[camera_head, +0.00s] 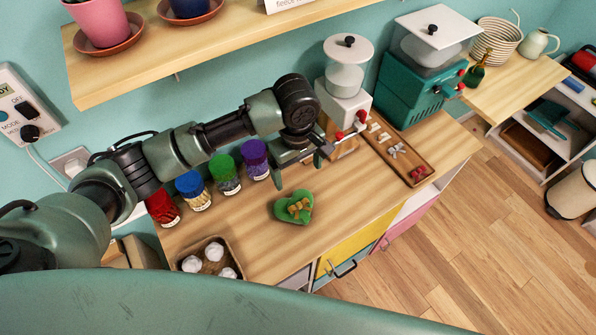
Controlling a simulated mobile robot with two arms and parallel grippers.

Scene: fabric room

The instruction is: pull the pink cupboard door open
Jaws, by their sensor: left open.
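The pink cupboard door (412,223) is under the right part of the wooden counter, to the right of the yellow front. I see it steeply from above, with a small dark handle (385,243) near its left end. A white surface lies between the counter edge and the pink door; I cannot tell whether the door is ajar. My left gripper (299,171) is open and empty above the counter, pointing down, behind the green heart-shaped box. It is well apart from the pink door, up and to its left. My right gripper is out of view.
On the counter (253,235) are several coloured jars (225,173), the green heart-shaped box (293,206), a wooden tray (412,160) and a box of white balls (209,257). The yellow front (357,244) has a protruding handle. Wooden floor (470,255) in front is clear.

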